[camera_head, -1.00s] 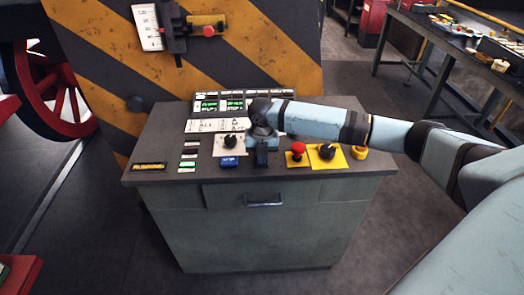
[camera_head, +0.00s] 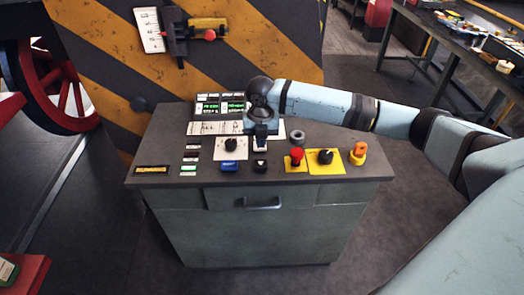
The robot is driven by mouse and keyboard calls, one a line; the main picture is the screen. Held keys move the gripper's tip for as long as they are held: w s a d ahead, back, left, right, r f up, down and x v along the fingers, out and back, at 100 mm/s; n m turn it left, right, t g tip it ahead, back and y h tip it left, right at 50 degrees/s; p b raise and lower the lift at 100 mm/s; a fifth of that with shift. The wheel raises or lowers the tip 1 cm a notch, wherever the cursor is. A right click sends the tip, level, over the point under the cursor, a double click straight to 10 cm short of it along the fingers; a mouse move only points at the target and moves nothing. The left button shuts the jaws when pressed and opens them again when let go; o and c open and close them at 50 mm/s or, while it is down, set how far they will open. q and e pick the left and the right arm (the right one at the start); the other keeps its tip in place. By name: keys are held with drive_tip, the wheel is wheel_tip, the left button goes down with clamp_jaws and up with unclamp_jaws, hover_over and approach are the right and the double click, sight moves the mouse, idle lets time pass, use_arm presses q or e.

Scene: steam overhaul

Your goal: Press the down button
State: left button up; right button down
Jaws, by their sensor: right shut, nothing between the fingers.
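The grey control desk (camera_head: 152,155) stands in the middle of the head view. A blue button (camera_head: 229,166) sits on the front part of its top. A small black button (camera_head: 260,166) is just to its right; its label is too small to read, so I cannot tell for sure which is the down button. My right gripper (camera_head: 261,146) points down, shut and empty, just behind the black button in the picture. A gap shows between them. The gripper hides a bit of the panel behind it. My left gripper is not in view.
A black knob (camera_head: 231,145), a red mushroom button (camera_head: 296,154), a black rotary switch on yellow (camera_head: 326,156) and an orange control (camera_head: 359,152) surround the spot. A green-lit display (camera_head: 220,106) stands behind. A striped panel (camera_head: 105,60) rises at the back.

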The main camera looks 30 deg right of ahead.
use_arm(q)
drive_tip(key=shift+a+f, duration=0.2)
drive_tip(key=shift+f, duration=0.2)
use_arm(e)
wheel_tip(320, 180, up, 5)
drive_tip(key=shift+f, duration=0.1)
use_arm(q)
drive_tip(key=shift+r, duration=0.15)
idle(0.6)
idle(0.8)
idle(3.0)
